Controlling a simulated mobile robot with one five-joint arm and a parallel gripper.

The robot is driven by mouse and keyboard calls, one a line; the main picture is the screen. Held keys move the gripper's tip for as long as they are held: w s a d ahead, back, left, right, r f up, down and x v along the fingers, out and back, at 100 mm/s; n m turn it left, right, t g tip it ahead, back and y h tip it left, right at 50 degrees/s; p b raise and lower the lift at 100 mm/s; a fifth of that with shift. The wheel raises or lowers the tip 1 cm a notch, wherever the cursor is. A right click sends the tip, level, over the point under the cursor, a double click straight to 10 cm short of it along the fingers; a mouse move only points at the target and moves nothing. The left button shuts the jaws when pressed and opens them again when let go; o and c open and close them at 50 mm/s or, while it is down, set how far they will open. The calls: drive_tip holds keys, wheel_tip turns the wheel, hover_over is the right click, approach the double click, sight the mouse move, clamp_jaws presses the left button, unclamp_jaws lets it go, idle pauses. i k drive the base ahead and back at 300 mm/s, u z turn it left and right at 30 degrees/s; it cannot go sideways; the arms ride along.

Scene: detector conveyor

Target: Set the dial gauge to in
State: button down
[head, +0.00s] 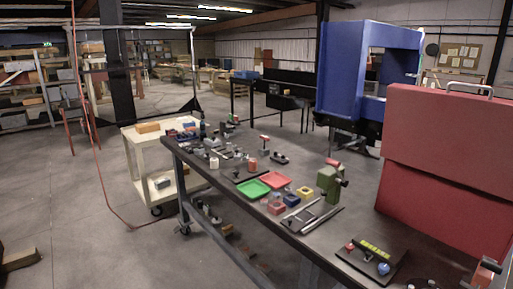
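I cannot pick out a dial gauge with a readable face or markings. A dark panel (384,264) with a yellow strip (375,248), a blue knob (383,268) and a small red knob (350,246) lies near the front edge of the workbench (345,218). A red and grey piece (487,271) is cut off at the lower right, and I cannot tell what it is. My gripper is not in view.
A green tray (253,190), a red tray (276,180) and a green vise-like device (328,182) stand on the bench. A large red case (440,165) fills the right. A blue machine (345,75) stands behind. Open floor (70,215) lies left, with a cream cart (143,140).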

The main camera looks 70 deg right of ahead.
sight(238, 156)
drive_tip(key=z, duration=1.35)
drive_tip(key=i, duration=3.45)
drive_tip(key=u, duration=0.25)
